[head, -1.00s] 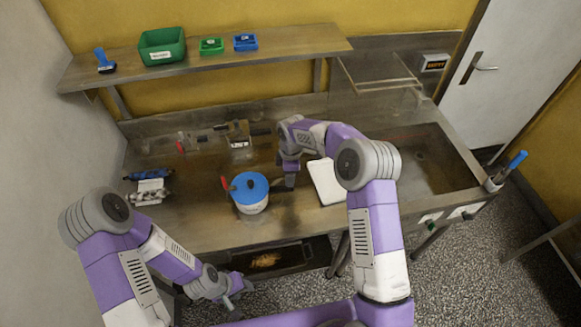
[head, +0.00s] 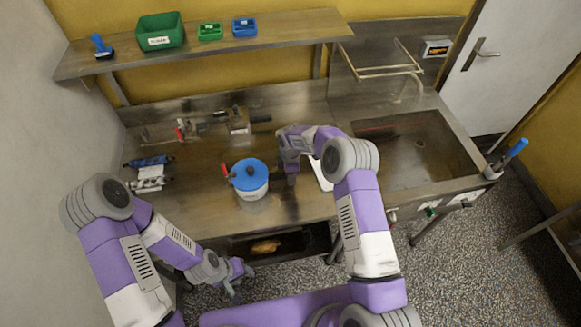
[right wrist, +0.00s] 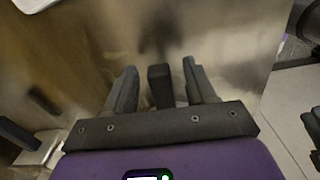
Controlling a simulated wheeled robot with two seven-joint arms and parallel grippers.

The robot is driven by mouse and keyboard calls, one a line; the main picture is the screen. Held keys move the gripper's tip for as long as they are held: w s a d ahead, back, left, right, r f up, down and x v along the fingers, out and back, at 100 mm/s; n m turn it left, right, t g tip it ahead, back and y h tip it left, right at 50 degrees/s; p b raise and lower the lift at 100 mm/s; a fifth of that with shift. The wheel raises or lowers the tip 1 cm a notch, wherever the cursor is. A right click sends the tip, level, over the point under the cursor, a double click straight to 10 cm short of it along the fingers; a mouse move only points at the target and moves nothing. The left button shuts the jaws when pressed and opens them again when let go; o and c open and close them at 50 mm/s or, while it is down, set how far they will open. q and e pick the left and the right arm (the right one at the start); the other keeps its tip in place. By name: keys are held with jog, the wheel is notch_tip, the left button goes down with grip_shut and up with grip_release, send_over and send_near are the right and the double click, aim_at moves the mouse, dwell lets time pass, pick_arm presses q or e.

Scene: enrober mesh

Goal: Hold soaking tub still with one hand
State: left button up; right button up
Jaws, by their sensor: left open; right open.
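A white tub with a blue lid (head: 249,180) stands upright on the steel counter (head: 200,215) in the head view; I take it as the soaking tub, but its label is too small to read. A red-tipped handle sticks out at its left. My right gripper (head: 291,180) points down just right of the tub, apart from it. My left gripper (head: 235,284) is open and empty, low in front of the counter.
A white board (head: 322,176) lies partly hidden behind my right arm. A sink (head: 425,150) is at the right. Blue and white rollers (head: 148,172) lie at the left, and a clamp-like fixture (head: 238,120) stands behind the tub. An open drawer (head: 290,242) is below the counter.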

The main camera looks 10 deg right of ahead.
jog(key=shift+f, duration=0.25)
grip_shut()
dwell(0.6)
